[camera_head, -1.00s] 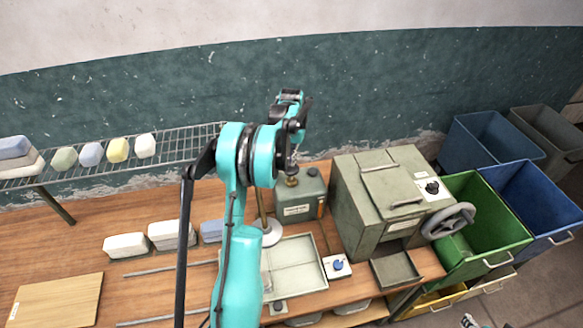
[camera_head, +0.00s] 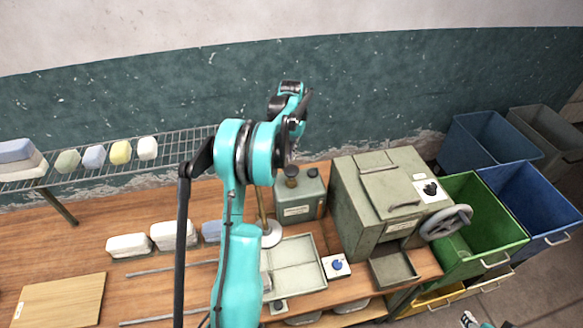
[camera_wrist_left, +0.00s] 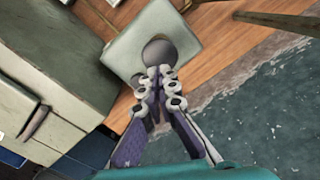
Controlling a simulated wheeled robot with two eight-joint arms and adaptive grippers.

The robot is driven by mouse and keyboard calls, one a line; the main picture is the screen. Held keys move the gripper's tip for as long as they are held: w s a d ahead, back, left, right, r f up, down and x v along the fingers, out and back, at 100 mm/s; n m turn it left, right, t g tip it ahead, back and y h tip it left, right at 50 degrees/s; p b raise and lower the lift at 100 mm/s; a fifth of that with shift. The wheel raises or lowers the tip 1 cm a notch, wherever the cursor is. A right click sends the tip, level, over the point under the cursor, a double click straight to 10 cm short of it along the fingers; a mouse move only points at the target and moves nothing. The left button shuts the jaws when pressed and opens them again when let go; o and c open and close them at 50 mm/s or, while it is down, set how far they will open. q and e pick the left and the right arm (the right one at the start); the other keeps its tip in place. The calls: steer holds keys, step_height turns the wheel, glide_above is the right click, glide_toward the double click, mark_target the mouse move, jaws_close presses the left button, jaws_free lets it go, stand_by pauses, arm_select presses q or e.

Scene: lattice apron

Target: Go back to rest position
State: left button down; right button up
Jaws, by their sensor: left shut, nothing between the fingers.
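My left arm, teal with black joints, rises through the middle of the head view. Its left gripper (camera_wrist_left: 162,82) shows best in the left wrist view, where its fingers are together and hold nothing. In that view the fingertips overlap the dark round cap of a grey-green can (camera_wrist_left: 128,52); I cannot tell the gap between them. In the head view the can (camera_head: 300,203) stands on the wooden bench (camera_head: 75,245), and the wrist is above and behind it.
A green metal box with a handwheel (camera_head: 380,200) stands right of the can. A shallow tray (camera_head: 318,262) lies in front. A wire shelf (camera_head: 185,148) with several blocks is at the left. Bins, including a green one (camera_head: 490,215), stand at the right. The wall is behind.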

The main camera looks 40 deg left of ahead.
arm_select(q)
steer(key=shift+r, duration=0.55)
steer(key=s+d+f+m+t+b, duration=0.15)
steer(key=s+d+b, duration=0.25)
steer(key=d+b, duration=0.4)
steer(key=s+d+f+m+t+b, duration=0.15)
steer(key=s+d+b, duration=0.35)
steer(key=d, duration=0.6)
steer(key=s+d+f+m+t+b, duration=0.1)
steer(key=s+d+f+t+b, duration=0.3)
steer(key=s+d+f+b, duration=0.8)
step_height(320, 180, down, 3)
steer(key=shift+s+r+b, duration=0.15)
steer(key=shift+s+b, duration=0.45)
steer(key=shift+s, duration=0.35)
